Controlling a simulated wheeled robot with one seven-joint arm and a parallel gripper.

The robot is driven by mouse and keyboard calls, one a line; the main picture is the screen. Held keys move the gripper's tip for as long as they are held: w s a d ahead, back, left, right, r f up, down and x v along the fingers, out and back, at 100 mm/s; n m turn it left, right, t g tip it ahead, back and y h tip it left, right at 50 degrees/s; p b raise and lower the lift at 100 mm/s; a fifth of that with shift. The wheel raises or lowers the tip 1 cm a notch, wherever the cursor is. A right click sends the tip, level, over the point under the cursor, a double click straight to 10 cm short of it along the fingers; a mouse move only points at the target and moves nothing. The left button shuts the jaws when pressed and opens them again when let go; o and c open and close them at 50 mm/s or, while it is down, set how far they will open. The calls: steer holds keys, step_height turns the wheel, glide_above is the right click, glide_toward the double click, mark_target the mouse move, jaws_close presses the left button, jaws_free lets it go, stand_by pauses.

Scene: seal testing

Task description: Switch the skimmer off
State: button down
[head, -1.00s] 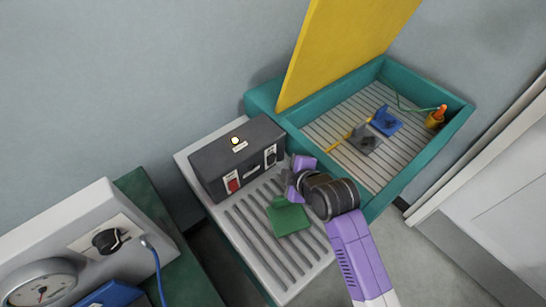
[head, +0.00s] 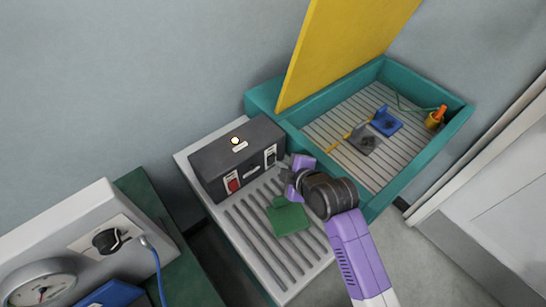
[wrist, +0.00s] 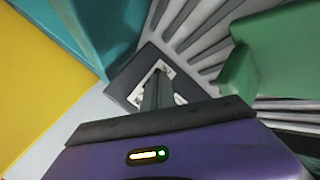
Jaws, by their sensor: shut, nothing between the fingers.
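A dark grey control box (head: 237,158) stands on the light grey ribbed drainer. A small round lamp (head: 235,140) on its top is lit pale. Its front carries a red switch (head: 233,185) at the left, a dark part in the middle and a pale plate with a dark switch (head: 271,156) at the right. The labels are too small to read. My gripper (head: 284,167) is shut and empty, its tips at the right switch. In the wrist view, the shut fingers (wrist: 158,85) cover part of the pale switch plate (wrist: 166,68); contact cannot be told.
A green block (head: 288,218) lies on the drainer (head: 250,235) below my gripper. A teal basin (head: 455,118) with a raised yellow lid (head: 335,50) stands at the right, holding blue and grey pieces. A panel with a dial and knob (head: 106,240) is at lower left.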

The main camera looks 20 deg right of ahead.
steer(key=shift+w+a, duration=0.1)
steer(key=shift+w, duration=0.2)
steer(key=shift+w+a, duration=0.1)
steer(key=shift+w, duration=0.2)
stand_by(0.6)
steer(key=shift+s, duration=0.15)
steer(key=shift+s+d+p, duration=0.25)
steer(key=shift+s+p, duration=0.1)
steer(key=shift+s, duration=0.2)
steer(key=shift+s+d+f+p, duration=0.15)
steer(key=shift+s+d, duration=0.1)
steer(key=shift+s, duration=0.55)
steer(key=shift+s+d+f+p, duration=0.1)
steer(key=shift+s+d+p, duration=0.15)
steer(key=shift+s, duration=0.5)
steer(key=shift+s+d+f+p, duration=0.1)
steer(key=shift+s+d, duration=0.15)
steer(key=shift+s, duration=0.55)
